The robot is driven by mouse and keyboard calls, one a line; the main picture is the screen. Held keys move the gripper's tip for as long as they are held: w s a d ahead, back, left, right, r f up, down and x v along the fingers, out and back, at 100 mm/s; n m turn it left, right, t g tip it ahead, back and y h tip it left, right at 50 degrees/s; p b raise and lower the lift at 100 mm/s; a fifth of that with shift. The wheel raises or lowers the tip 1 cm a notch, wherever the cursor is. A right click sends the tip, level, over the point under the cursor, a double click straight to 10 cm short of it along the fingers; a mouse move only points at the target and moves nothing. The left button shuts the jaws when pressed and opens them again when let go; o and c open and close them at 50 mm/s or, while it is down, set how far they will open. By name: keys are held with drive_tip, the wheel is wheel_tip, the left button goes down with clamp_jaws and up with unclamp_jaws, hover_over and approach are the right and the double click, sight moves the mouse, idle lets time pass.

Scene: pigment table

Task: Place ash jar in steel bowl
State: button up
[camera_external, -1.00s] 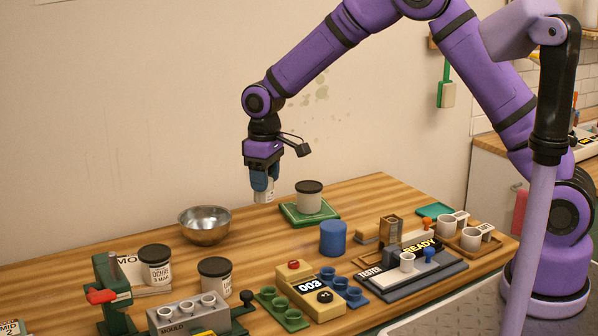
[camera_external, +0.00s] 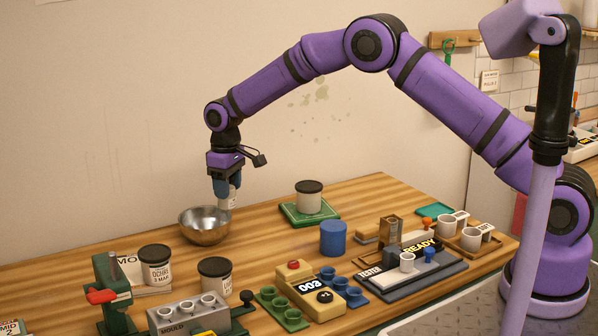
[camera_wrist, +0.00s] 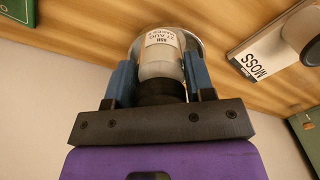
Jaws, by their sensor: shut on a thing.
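My gripper (camera_external: 227,189) is shut on the ash jar (camera_external: 233,198), a small pale jar held upright between the blue fingers. In the wrist view the ash jar (camera_wrist: 160,52) shows its label, reading ASH, with a dark part near the gripper's body. The steel bowl (camera_external: 196,228) stands on the table at the back left. The jar is at the bowl's right rim in the external view, and its lower end is close above or at the rim; I cannot tell if they touch. In the wrist view the bowl (camera_wrist: 192,40) shows only as a curved edge behind the jar.
A dark-lidded jar (camera_external: 309,200) stands on a green scale (camera_external: 292,211) to the right. A blue cylinder (camera_external: 333,239) and the tester (camera_external: 420,270) lie further right. The table behind the bowl is clear.

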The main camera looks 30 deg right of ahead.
drive_tip(key=shift+w+a+f, duration=0.25)
drive_tip(key=shift+w+f, duration=0.5)
drive_tip(key=shift+f, duration=0.2)
drive_tip(key=shift+w+a+f, duration=0.2)
drive_tip(key=shift+w+f, duration=0.5)
drive_tip(key=shift+f, duration=0.25)
drive_tip(key=shift+f, duration=0.1)
drive_tip(key=o, duration=1)
drive_tip(key=shift+c, duration=0.2)
wheel_tip(320, 180, up, 12)
